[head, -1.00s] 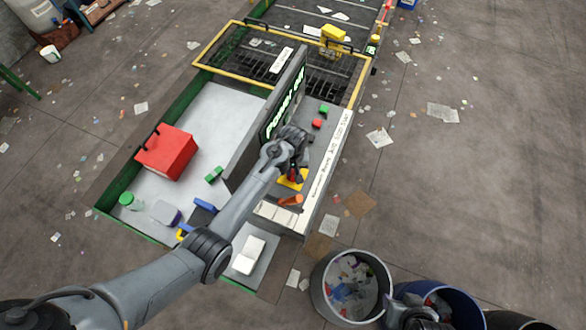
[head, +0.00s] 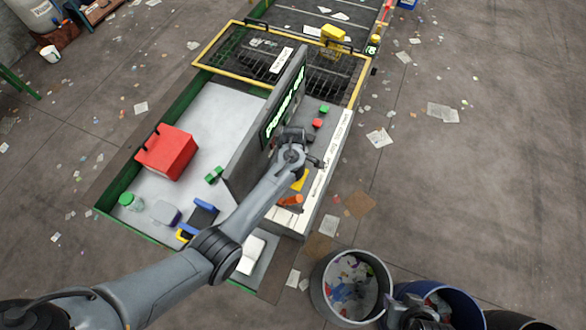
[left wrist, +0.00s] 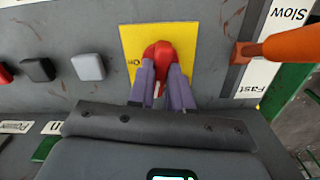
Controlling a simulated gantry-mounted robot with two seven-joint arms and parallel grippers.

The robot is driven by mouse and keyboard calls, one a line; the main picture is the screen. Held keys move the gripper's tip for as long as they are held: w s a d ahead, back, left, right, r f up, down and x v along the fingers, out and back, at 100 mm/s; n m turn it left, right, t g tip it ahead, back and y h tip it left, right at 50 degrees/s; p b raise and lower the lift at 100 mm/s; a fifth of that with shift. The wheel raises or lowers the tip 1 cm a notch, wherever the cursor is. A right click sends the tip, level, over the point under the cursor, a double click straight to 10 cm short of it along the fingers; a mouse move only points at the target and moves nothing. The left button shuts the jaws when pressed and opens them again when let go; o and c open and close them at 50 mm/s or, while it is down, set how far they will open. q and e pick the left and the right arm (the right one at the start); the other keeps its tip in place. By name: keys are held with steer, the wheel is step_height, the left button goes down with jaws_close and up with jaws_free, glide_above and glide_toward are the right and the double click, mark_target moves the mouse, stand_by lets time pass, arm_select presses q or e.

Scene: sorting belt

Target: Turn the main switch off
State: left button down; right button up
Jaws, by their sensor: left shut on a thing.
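The main switch is a red handle (left wrist: 160,52) on a yellow plate (left wrist: 131,38), with an "On" label to the left of the handle in the left wrist view.
An orange lever (left wrist: 290,46) with "Slow" and "Fast" labels is beside the switch. Red (left wrist: 6,74), black (left wrist: 38,70) and grey (left wrist: 88,67) buttons are on the other side. An upright screen (head: 285,103) stands left of the panel. A red box (head: 168,152) sits on the tray.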

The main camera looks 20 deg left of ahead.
arm_select(q)
steer(key=shift+n, duration=1.2)
steer(key=c, duration=1)
jaws_free()
steer(key=shift+c, duration=0.2)
steer(key=shift+r, duration=0.1)
step_height(320, 180, up, 11)
steer(key=shift+f, duration=0.2)
